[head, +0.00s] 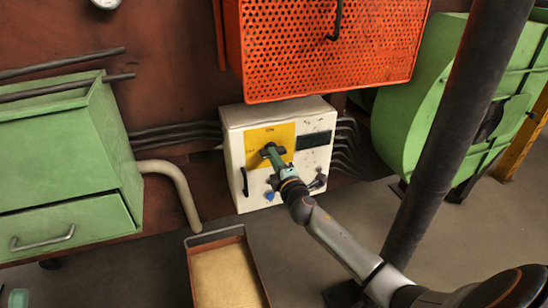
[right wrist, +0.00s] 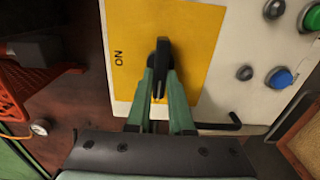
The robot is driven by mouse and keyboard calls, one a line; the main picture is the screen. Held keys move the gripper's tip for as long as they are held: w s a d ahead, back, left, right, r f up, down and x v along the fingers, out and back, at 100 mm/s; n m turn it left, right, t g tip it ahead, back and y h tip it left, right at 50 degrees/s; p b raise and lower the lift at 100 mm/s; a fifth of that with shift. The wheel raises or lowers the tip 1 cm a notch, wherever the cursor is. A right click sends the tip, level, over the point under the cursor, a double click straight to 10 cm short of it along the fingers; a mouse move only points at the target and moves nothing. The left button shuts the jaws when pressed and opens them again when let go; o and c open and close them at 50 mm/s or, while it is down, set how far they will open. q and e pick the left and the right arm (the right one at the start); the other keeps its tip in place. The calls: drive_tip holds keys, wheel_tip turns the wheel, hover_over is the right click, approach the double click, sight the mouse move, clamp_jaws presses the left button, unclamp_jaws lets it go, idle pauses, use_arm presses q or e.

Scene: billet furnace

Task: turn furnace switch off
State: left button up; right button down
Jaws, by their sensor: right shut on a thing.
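The furnace switch is a black knob (right wrist: 162,48) on a yellow plate (right wrist: 190,35) marked ON at its left side in the right wrist view. In the head view, the yellow plate (head: 284,134) is on the front of a white control box (head: 234,140). My right gripper (right wrist: 160,78) has green fingers, one on each side of the knob, and is shut on it. In the head view, my right gripper (head: 269,152) reaches the plate and hides most of the knob. My left gripper is not in view.
An orange perforated guard (head: 325,50) hangs above the box. A green cabinet (head: 70,150) is left and a green housing (head: 415,110) right. A tray (head: 192,268) stands below.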

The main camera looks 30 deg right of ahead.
idle(0.4)
drive_tip(key=c, duration=0.8)
unclamp_jaws()
drive_tip(key=p+v, duration=0.1)
drive_tip(key=v, duration=1.1)
drive_tip(key=shift+s+a+p, duration=0.15)
drive_tip(key=shift+s+p, duration=0.1)
drive_tip(key=shift+p, duration=0.15)
